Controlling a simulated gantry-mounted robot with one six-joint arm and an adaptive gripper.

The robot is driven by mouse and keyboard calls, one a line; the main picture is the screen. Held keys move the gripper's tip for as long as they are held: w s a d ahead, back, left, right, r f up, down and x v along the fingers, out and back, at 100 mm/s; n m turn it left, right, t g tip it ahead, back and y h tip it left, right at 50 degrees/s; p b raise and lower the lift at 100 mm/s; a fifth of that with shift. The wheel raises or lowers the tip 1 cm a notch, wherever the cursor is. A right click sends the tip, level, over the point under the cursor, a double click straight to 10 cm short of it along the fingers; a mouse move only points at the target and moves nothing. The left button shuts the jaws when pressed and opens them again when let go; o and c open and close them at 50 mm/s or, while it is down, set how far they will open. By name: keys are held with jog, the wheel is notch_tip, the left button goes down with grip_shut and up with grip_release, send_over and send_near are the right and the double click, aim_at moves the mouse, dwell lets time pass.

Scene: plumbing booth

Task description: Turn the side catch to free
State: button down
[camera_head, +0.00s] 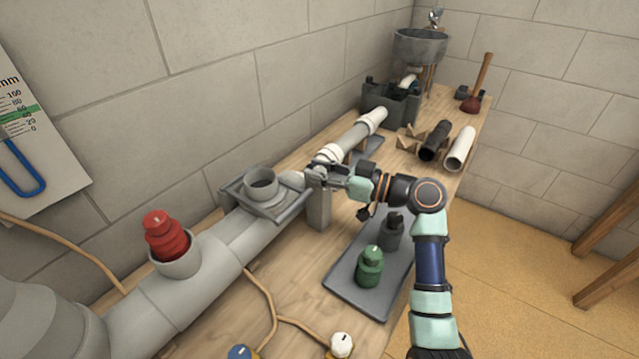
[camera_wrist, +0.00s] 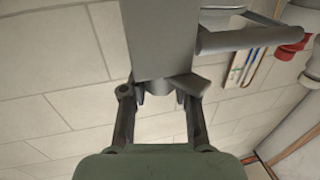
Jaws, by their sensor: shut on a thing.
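My gripper (camera_head: 324,175) is at the top of a grey upright post (camera_head: 319,211), beside the main grey pipe. In the wrist view, the post (camera_wrist: 158,40) ends between the two fingers (camera_wrist: 158,98). A small grey piece with a flat lever-like end (camera_wrist: 208,86) sits at the post's end; it looks like the side catch. The fingers are closed around this piece. In the head view the gripper hides most of the catch, so its exact angle cannot be told.
A grey square frame with a round collar (camera_head: 262,183) lies left of my gripper. A red plug (camera_head: 164,235) sits in the pipe. A dark tray (camera_head: 362,295) with a green fitting (camera_head: 370,266) lies in front. A dark crate (camera_head: 388,107) stands behind.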

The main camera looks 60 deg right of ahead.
jog(key=n+y, duration=0.2)
jog(key=y, duration=0.2)
jog(key=shift+d+n+g, duration=0.1)
jog(key=shift+n+g, duration=0.3)
jog(key=shift+f+n+g+y, duration=0.15)
jog(key=shift+n+g+y, duration=0.5)
jog(key=shift+y, duration=0.45)
jog(key=shift+f+n+g+y, duration=0.1)
jog(key=shift+n+g+y, duration=0.35)
jog(key=shift+n+y, duration=0.5)
jog(key=shift+y, duration=0.45)
jog(key=shift+r+y, duration=0.1)
jog(key=shift+y, duration=0.2)
jog(key=c, duration=0.8)
grip_release()
jog(key=shift+c, duration=0.2)
jog(key=shift+r+n, duration=0.1)
jog(key=shift+n, duration=0.2)
